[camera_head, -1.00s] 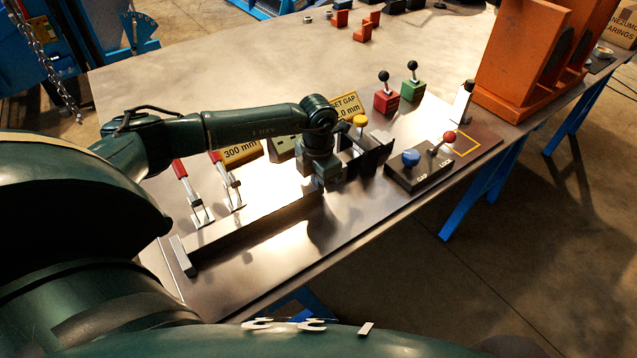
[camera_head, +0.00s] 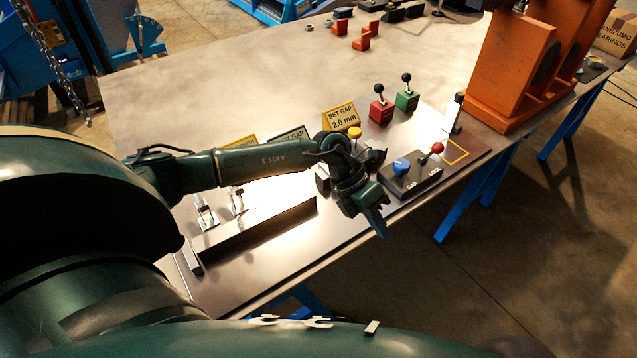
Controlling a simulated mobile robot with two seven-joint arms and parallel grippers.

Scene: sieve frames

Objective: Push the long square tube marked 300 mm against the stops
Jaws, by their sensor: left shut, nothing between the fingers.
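The long square tube (camera_head: 262,228) lies on the bench plate, running from lower left to the middle, with a dark near side and glare on top. A small upright block (camera_head: 190,258) stands at its left end; I cannot tell if they touch. My right gripper is not in view.
A control box (camera_head: 412,180) with blue and red knobs stands just right of my left gripper. The bench's back left is clear.

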